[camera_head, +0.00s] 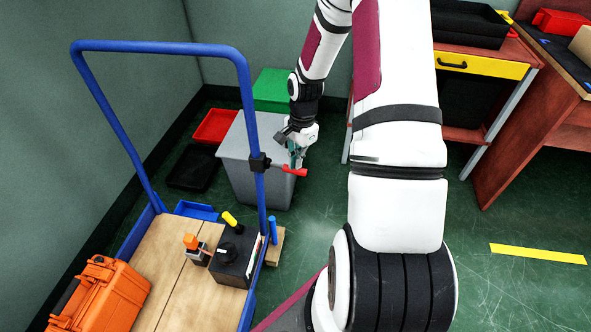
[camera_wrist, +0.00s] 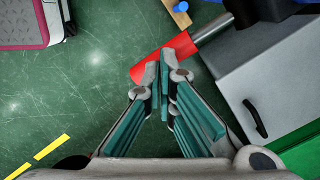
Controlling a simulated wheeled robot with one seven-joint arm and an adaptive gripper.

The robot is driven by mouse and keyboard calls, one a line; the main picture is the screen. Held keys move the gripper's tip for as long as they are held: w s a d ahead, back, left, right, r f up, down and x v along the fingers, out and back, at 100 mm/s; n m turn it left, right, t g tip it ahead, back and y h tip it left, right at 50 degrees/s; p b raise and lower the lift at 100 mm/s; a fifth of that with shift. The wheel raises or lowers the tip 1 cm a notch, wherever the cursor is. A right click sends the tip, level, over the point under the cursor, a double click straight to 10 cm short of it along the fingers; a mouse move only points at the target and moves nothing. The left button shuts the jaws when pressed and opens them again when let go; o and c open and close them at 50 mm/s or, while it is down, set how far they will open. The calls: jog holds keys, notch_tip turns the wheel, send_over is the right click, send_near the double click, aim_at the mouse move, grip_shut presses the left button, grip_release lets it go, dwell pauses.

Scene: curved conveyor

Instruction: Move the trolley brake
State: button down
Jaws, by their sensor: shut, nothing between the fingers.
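The trolley brake is a red lever (camera_head: 294,171) on a short metal rod, joined to a black clamp (camera_head: 260,163) on the right upright of the trolley's blue handle (camera_head: 250,110). In the wrist view the red lever (camera_wrist: 184,44) lies across the top middle, tilted, with its metal rod (camera_wrist: 212,28) to the upper right. My gripper (camera_head: 297,160) is at the lever. In the wrist view my gripper (camera_wrist: 164,72) is shut and empty, its teal fingertips overlapping the lever's lower edge and hiding part of it. I cannot tell whether they touch it.
The trolley's wooden deck (camera_head: 165,265) carries an orange case (camera_head: 105,295) and a black box (camera_head: 235,255). A grey bin (camera_head: 235,165) stands behind the lever, with red (camera_head: 215,125) and green (camera_head: 272,88) crates beyond. A workbench (camera_head: 480,65) is at right.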

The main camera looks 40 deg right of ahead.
notch_tip(320, 180, down, 2)
jog(key=shift+f+b, duration=0.15)
jog(key=shift+b, duration=0.6)
jog(key=d, duration=0.1)
jog(key=d+r+p, duration=0.1)
jog(key=d, duration=0.1)
jog(key=shift+r, duration=0.15)
notch_tip(320, 180, up, 12)
jog(key=d, duration=0.1)
jog(key=shift+d, duration=0.1)
dwell(0.4)
